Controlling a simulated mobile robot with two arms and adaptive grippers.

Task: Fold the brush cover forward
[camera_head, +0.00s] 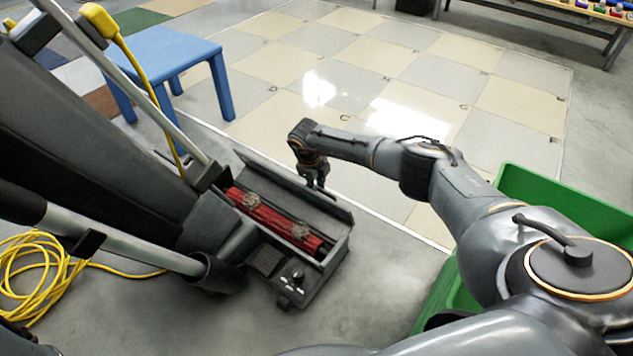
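The brush cover (328,207) is a dark grey panel standing raised along the far edge of the floor machine's brush head. Red brush rollers (272,222) with grey clumps on them lie exposed in the open housing (325,272). My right gripper (317,184) points down at the upper edge of the cover, near its right half. Its fingers look close to the panel, but I cannot tell whether they touch it or how far apart they are. My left gripper is not in view.
The machine's dark body (90,130) leans across the left side. A yellow cord (40,270) lies coiled on the floor. A blue stool (165,50) stands behind, and a green bin (570,205) is at the right. The tiled floor beyond is clear.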

